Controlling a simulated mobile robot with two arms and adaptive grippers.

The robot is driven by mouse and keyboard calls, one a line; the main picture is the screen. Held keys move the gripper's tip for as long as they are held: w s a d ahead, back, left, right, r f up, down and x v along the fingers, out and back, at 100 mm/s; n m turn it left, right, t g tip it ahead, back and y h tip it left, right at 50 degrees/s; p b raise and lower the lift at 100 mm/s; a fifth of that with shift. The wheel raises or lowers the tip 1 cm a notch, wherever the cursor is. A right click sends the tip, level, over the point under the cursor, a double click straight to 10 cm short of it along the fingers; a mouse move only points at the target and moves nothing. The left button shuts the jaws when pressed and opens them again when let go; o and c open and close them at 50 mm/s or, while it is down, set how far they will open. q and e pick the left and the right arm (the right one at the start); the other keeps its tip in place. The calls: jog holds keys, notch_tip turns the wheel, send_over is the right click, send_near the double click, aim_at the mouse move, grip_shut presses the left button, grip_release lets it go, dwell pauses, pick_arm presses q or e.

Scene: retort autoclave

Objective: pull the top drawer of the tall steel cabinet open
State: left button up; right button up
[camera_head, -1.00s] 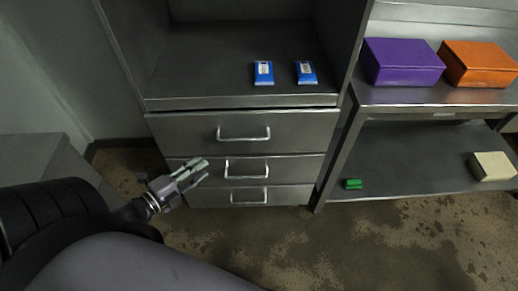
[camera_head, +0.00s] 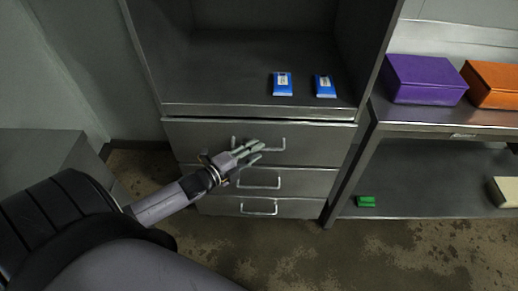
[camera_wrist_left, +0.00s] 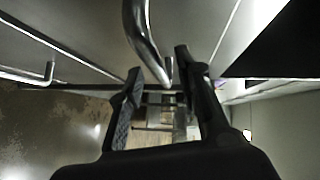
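The tall steel cabinet (camera_head: 180,108) stands ahead with three drawers below its open shelf. The top drawer (camera_head: 200,130) looks shut, its front in line with the drawers below. Its bar handle (camera_head: 277,143) is partly hidden behind my left gripper (camera_head: 258,150). That gripper is in front of the top drawer, at the handle. In the left wrist view, its two fingers (camera_wrist_left: 160,85) are apart, and the curved metal handle (camera_wrist_left: 143,35) reaches down to the space between their tips. I cannot tell whether they touch it. My right gripper is not in view.
Two blue packets (camera_head: 283,84) lie on the cabinet shelf. The middle drawer's handle (camera_head: 260,184) is close under my gripper. A steel rack (camera_head: 420,128) at the right holds purple (camera_head: 425,80) and orange (camera_head: 492,84) boxes, with a green block (camera_head: 366,201) on its lower shelf.

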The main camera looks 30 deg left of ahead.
pick_arm(q)
jog(key=shift+x, duration=1.2)
jog(key=shift+c, duration=0.2)
grip_shut()
